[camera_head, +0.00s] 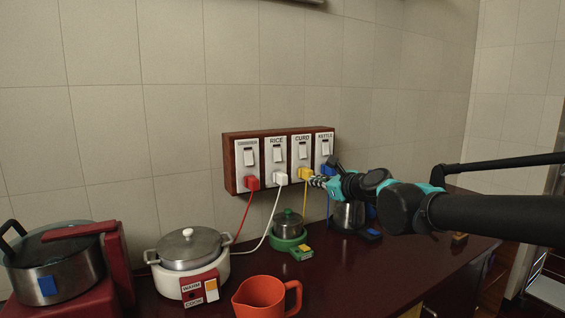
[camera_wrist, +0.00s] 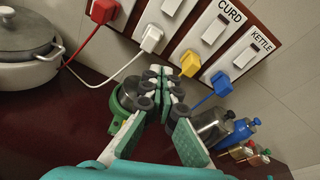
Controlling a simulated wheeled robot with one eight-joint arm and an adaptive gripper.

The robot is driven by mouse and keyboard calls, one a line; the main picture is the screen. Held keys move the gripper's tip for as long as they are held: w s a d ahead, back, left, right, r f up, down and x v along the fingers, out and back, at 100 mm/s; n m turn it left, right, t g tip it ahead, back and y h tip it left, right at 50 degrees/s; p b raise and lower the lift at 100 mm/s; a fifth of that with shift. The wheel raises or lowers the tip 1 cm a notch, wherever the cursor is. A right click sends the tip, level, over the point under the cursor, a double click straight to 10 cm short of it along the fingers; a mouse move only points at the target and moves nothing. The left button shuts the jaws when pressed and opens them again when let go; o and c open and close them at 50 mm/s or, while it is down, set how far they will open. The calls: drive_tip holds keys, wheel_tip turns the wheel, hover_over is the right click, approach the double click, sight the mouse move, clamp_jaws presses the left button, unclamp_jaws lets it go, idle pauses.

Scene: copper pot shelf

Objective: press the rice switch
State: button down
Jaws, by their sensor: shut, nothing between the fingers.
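The rice switch (camera_head: 279,155) is a white rocker on the panel labelled RICE, second from the left on the wooden-framed switch board (camera_head: 229,165). A white plug (camera_head: 280,179) with a white cord sits below it. In the wrist view the rice switch (camera_wrist: 171,6) is at the top edge and its label is out of frame; the white plug (camera_wrist: 151,38) is below it. My gripper (camera_head: 314,181) is shut and empty, below and right of the rice switch, near the yellow plug (camera_head: 304,173). In the wrist view my gripper (camera_wrist: 167,76) points toward the board's lower edge. I cannot tell the rocker's tilt.
The curd switch (camera_head: 303,151) and kettle switch (camera_head: 326,148) are to the right; a red plug (camera_head: 252,182) is left. Below stand a white cooker (camera_head: 190,255), a small green-based pot (camera_head: 288,224), a metal kettle (camera_head: 348,216) and an orange mug (camera_head: 262,297). The wall above is clear.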

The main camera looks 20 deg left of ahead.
sight(278, 160)
drive_tip(key=a+r+m, duration=0.3)
drive_tip(key=r+m, duration=0.1)
drive_tip(key=shift+w+a+r+t+y, duration=0.15)
drive_tip(key=shift+a+r+t+y, duration=0.15)
drive_tip(key=shift+a+y, duration=0.1)
drive_tip(key=x, duration=1.4)
drive_tip(key=shift+d, duration=0.1)
